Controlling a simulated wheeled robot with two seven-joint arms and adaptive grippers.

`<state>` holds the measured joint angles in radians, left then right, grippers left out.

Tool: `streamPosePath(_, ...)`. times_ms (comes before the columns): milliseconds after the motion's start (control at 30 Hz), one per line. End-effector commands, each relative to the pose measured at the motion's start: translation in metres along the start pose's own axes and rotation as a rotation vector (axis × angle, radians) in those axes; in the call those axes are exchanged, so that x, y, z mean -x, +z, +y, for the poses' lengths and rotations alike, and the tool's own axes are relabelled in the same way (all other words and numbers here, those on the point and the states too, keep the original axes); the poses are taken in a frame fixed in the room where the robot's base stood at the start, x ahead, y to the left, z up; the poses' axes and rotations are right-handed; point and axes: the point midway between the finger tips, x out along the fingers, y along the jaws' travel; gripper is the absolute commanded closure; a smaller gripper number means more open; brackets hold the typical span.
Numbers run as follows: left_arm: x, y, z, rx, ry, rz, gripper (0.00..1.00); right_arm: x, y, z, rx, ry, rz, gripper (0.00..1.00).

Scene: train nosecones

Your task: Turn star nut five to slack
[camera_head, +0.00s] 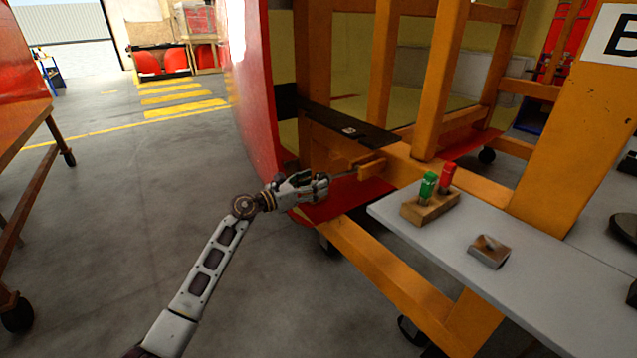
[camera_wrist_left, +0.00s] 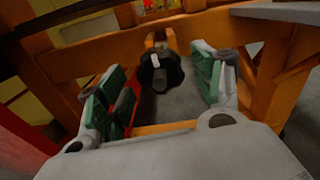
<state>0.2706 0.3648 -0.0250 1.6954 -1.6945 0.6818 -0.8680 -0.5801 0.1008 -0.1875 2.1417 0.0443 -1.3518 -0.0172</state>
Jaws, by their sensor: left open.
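A dark, lobed star nut (camera_wrist_left: 160,72) with a pale mark on it sits on an orange wooden frame member in the left wrist view. No number can be read on it. My left gripper (camera_head: 322,182) is open, its green-padded fingers on either side of the nut in the left wrist view (camera_wrist_left: 158,88). There are visible gaps between the pads and the nut. In the head view the gripper points at the orange frame (camera_head: 400,165) beside the red nosecone (camera_head: 250,90), and I cannot make out the nut there. My right gripper is not in view.
A grey shelf (camera_head: 540,275) at right holds a wooden block (camera_head: 432,208) with a green and a red piece, and a small metal-and-wood block (camera_head: 489,251). Orange frame beams surround the gripper's right side. The grey floor (camera_head: 130,200) at left is open.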

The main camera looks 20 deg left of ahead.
Motion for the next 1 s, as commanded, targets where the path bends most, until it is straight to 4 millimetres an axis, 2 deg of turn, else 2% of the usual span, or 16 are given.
streamPosePath(300, -0.02, 0.0, 0.0, 0.0, -0.001, -0.001, 0.33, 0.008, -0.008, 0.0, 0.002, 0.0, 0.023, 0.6)
streamPosePath(667, -0.022, 0.0, 0.0, 0.0, -0.001, 0.0, 0.33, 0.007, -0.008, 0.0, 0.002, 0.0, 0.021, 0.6)
streamPosePath(767, -0.022, 0.0, 0.0, 0.0, -0.001, 0.0, 0.44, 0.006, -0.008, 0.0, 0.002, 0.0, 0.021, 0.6)
streamPosePath(1000, -0.022, 0.0, 0.0, 0.0, -0.001, 0.0, 0.74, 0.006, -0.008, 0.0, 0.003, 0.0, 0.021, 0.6)
